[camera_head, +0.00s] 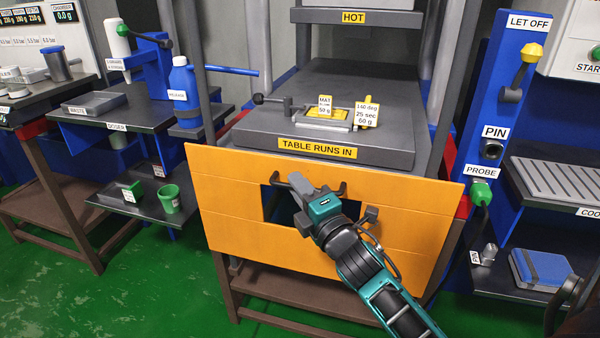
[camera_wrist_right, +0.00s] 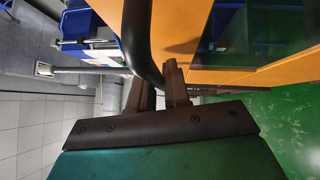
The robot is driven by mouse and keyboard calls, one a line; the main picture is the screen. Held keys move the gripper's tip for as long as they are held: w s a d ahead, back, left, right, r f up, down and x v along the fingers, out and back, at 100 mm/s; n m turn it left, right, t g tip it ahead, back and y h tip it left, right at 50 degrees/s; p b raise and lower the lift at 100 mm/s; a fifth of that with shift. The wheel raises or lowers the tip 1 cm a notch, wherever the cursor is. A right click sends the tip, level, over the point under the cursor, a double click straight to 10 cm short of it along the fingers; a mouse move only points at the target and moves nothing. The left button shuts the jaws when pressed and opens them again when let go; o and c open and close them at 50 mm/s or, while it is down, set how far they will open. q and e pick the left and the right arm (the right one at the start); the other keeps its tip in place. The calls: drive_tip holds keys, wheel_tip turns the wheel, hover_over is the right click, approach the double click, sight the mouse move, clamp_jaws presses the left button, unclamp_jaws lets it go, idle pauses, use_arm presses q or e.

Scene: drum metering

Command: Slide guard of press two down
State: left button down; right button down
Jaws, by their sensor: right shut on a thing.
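The guard (camera_head: 230,195) is an orange panel with a window cut in its middle, across the front of the press, its top edge just below the table. A dark bar handle (camera_head: 338,188) crosses the window. My right gripper (camera_head: 302,188) is shut on this handle, its arm coming from the lower right. In the right wrist view the curved dark handle (camera_wrist_right: 140,40) runs between the fingers (camera_wrist_right: 158,88), with the orange guard (camera_wrist_right: 185,25) beside it. My gripper hides part of the window. No press number is readable. My left gripper is not in view.
The press table (camera_head: 255,130) carries a small mould with tags behind the guard. A blue post (camera_head: 497,100) with lever and probe stands right. A dark bench (camera_head: 120,110) with bottles stands left. Green floor (camera_head: 150,270) is open at front left.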

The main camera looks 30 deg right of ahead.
drive_tip(key=shift+f+b, duration=0.8)
drive_tip(key=shift+f, duration=1.4)
drive_tip(key=c, duration=1.3)
unclamp_jaws()
drive_tip(key=shift+f, duration=0.1)
drive_tip(key=shift+o, duration=0.5)
drive_tip(key=s+f+p, duration=0.1)
drive_tip(key=s, duration=1.1)
drive_tip(key=shift+s+a+f, duration=0.2)
drive_tip(key=shift+s+a, duration=0.15)
drive_tip(key=shift+a, duration=0.1)
